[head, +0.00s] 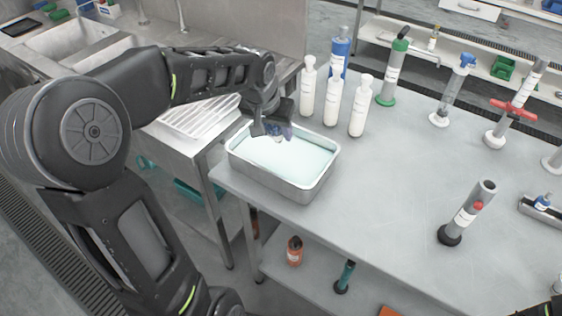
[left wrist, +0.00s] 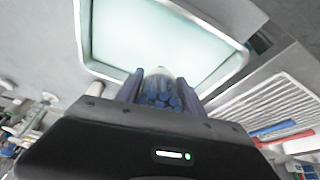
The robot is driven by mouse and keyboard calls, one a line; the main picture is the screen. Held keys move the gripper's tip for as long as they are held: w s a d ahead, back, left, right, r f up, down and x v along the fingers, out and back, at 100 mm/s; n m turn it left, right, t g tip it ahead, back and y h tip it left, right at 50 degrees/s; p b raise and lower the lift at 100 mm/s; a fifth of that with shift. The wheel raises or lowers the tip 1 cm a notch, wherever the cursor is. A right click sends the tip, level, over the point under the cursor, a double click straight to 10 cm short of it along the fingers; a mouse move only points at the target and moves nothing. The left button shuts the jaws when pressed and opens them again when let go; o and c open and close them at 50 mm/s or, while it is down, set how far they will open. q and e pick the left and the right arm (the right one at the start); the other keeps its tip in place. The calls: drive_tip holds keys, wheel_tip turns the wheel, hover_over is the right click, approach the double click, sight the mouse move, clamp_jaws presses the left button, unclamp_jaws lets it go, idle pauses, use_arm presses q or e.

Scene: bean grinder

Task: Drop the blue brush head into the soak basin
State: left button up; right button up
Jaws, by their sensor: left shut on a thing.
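The soak basin (head: 313,180) is a metal tray of pale liquid at the left end of the grey table. My left gripper (head: 278,133) is over the back part of the basin in the head view. It is shut on the blue brush head (left wrist: 161,90), whose blue bristle tufts show between the fingers in the left wrist view. The basin's rim (left wrist: 214,105) lies beyond the brush head there. The brush head is mostly hidden by the gripper in the head view. My right gripper is not in view.
White bottles (head: 332,100) and a blue bottle (head: 340,50) stand close behind the basin. A ribbed drainboard (head: 195,118) lies left of the basin. The table's middle is clear.

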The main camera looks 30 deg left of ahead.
sight(270, 134)
use_arm(q)
drive_tip(key=shift+f, duration=0.1)
drive_tip(key=shift+f+b, duration=2.15)
drive_tip(key=shift+f, duration=0.75)
drive_tip(key=o, duration=1.4)
drive_tip(key=v, duration=0.7)
drive_tip(key=shift+s+r, duration=0.15)
drive_tip(key=shift+r, duration=0.25)
